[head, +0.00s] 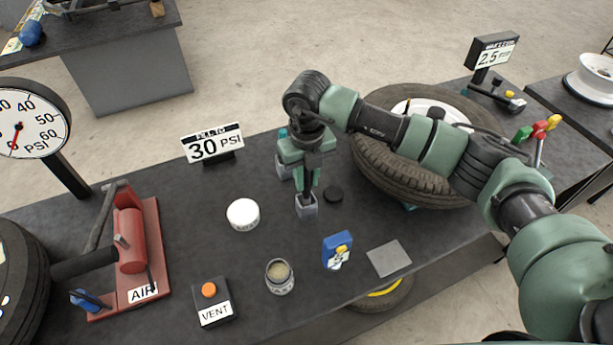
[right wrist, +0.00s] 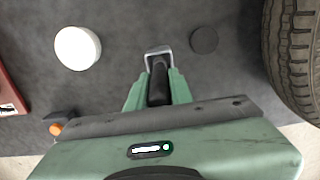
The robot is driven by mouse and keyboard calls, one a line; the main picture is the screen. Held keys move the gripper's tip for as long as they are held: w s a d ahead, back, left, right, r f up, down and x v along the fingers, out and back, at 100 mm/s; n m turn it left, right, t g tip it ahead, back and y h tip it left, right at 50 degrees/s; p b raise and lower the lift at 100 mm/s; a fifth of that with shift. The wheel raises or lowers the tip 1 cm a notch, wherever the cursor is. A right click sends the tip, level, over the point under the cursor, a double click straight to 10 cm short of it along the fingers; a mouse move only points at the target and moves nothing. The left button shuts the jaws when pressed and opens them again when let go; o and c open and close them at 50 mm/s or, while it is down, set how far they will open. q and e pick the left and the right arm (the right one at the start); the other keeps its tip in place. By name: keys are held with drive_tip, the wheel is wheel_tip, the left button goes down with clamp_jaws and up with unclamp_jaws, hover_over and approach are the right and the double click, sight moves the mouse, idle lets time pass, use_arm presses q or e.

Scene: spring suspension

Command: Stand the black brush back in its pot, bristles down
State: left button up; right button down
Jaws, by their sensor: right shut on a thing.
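My right gripper (head: 306,184) points down at the middle of the bench and is shut on the black brush (right wrist: 158,88). It also shows in the right wrist view, where its green fingers flank the brush. My left gripper is out of view.
A black disc (head: 333,194) lies right of the pot, near the large tyre (head: 430,185). A white round tub (head: 243,214) stands to the left. An open jar (head: 280,277), a blue container (head: 337,251) and a grey plate (head: 389,259) are nearer the front edge.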

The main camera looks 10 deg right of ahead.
drive_tip(key=c, duration=1.2)
unclamp_jaws()
drive_tip(key=shift+o, duration=0.2)
wheel_tip(320, 180, up, 7)
drive_tip(key=shift+b, duration=1.25)
drive_tip(key=shift+s+r, duration=0.1)
drive_tip(key=shift+r, duration=0.25)
